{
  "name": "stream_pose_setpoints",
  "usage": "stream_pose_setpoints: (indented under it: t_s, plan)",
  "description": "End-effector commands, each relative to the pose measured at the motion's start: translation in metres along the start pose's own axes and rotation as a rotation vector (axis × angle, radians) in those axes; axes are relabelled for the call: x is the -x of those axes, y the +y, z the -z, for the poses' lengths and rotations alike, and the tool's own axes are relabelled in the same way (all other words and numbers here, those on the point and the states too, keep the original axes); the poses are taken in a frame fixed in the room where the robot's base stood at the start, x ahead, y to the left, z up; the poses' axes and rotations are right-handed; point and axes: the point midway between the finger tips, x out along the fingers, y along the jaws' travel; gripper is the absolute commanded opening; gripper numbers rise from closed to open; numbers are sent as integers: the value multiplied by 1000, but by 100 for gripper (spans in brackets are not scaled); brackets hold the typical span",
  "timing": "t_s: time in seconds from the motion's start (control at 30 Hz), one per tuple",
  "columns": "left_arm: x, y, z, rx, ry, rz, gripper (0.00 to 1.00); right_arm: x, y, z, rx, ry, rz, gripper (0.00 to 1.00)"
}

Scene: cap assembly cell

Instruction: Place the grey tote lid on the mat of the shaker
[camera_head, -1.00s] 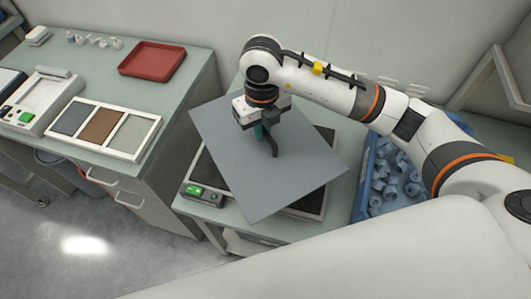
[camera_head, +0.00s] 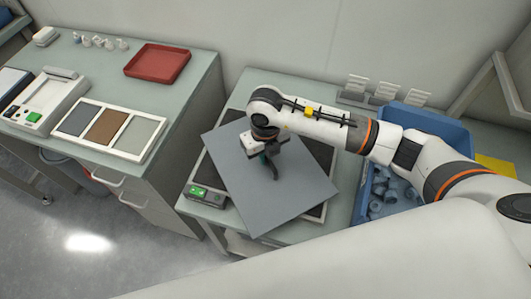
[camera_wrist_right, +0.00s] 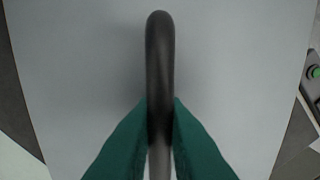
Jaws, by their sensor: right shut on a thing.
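The grey tote lid (camera_head: 290,200) is a flat sheet with a dark upright handle (camera_head: 276,174). My right gripper (camera_head: 268,157) is shut on that handle; the right wrist view shows the green fingers (camera_wrist_right: 160,140) on both sides of the handle. The lid is over the shaker's dark mat (camera_head: 322,154) and turned at an angle to it. Parts of the mat show at its corners; the rest is hidden. I cannot tell whether lid and mat touch. The shaker's green-lit panel (camera_head: 204,194) shows at front left. My left gripper is not in view.
A blue bin (camera_head: 440,130) with grey-blue parts stands right of the shaker, under my right arm. On the left bench are a red tray (camera_head: 157,62), a white frame with three panels (camera_head: 107,130) and a device (camera_head: 45,100). Small white racks (camera_head: 385,92) stand behind the bin.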

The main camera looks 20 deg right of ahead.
Motion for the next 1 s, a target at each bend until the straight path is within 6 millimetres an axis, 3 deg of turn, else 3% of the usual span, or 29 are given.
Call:
stream_pose_setpoints:
  t_s: [0.07,0.1,0.23,0.63,1.0]
  plan:
    - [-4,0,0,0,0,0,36,-4,0,0,0,1,0,0]
    - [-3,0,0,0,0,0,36,-3,0,0,0,0,0,15]
    - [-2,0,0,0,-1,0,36,-2,0,0,0,0,-1,34]
    - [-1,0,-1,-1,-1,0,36,7,0,1,0,2,-1,34]
    - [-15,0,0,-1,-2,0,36,82,0,1,0,5,-1,34]
